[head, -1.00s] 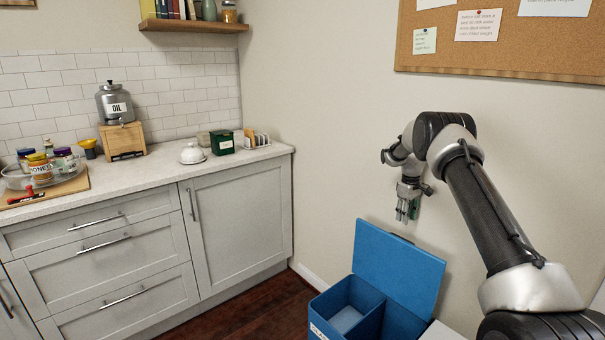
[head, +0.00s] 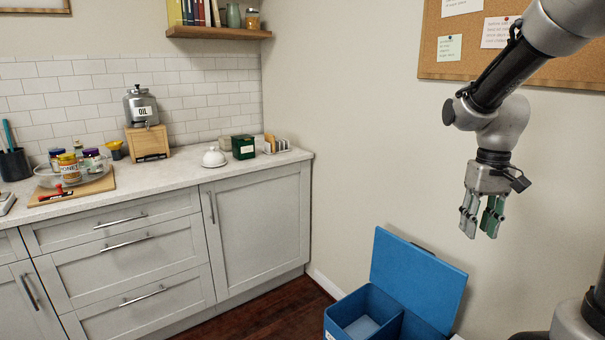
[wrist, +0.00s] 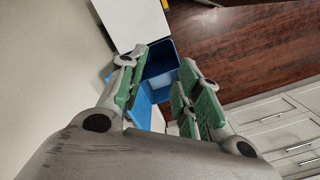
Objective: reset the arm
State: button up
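My gripper (head: 481,222) hangs at the right of the head view, fingers pointing down, in front of the bare wall and above and to the right of the blue box. In the wrist view my gripper (wrist: 160,95) shows its two green-padded fingers spread apart with nothing between them. My arm comes down from the upper right corner of the head view.
An open blue box (head: 368,312) with a raised lid (head: 415,277) stands on the floor. A cork board (head: 470,60) hangs on the wall.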

jog(key=s+a+r+t, duration=0.1)
jog(key=s+r, duration=0.3)
jog(key=s, duration=0.4)
jog(key=s+a+r+t, duration=0.1)
jog(key=s+r+t, duration=0.2)
jog(key=s, duration=0.5)
jog(key=shift+a+r+t, duration=0.25)
jog(key=shift+r+t, duration=0.1)
jog(key=shift+t, duration=0.15)
